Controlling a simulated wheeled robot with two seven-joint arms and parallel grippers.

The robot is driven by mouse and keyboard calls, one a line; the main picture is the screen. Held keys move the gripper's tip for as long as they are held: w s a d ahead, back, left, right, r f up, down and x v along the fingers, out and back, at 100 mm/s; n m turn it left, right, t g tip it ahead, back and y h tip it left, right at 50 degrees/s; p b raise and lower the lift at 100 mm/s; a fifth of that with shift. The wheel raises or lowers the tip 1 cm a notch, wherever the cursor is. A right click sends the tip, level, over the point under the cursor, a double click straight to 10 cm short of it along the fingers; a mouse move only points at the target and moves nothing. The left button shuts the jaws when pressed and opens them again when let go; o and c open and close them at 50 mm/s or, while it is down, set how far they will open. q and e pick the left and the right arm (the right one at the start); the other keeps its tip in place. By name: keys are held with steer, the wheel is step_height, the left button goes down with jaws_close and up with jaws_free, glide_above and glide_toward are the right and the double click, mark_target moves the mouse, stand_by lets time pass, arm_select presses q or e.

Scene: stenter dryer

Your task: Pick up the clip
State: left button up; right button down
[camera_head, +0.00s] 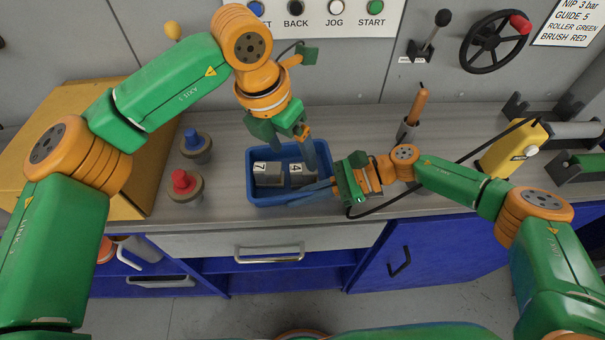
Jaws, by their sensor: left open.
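Two grey blocks, which look like clips, lie side by side in a blue bin (254,197) on the counter. The left clip (268,179) has a white label reading 7, and the right clip (302,181) has one reading 4. My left gripper (308,157) is open and points down over the back right of the bin, above and behind the clip marked 4. My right gripper (317,190) points left over the bin's right front edge, close to the same clip. Its finger gap is unclear. I cannot tell whether either gripper touches a clip.
Red (186,184) and blue (194,143) knobs stand left of the bin, beside a yellow box (60,130). A screwdriver-like tool (415,108) stands behind my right arm. A yellow device (510,148) with a black cable is at right. The counter (225,160) is bare just left of the bin.

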mark_target(304, 169)
arm_select(q)
steer(key=w+f+m+t+y, duration=0.1)
steer(key=f+m, duration=0.2)
steer(key=m, duration=0.6)
steer(key=d+f+m+t, duration=0.1)
steer(key=f+m, duration=0.2)
steer(key=m, duration=0.6)
steer(key=w+d+f+m+t+y, duration=0.1)
steer(key=f+m, duration=0.2)
steer(key=m, duration=0.6)
steer(key=shift+w+d+f+m+y, duration=0.15)
steer(key=shift+w+f+m+y, duration=0.05)
steer(key=shift+w+m+y, duration=0.15)
jaws_close()
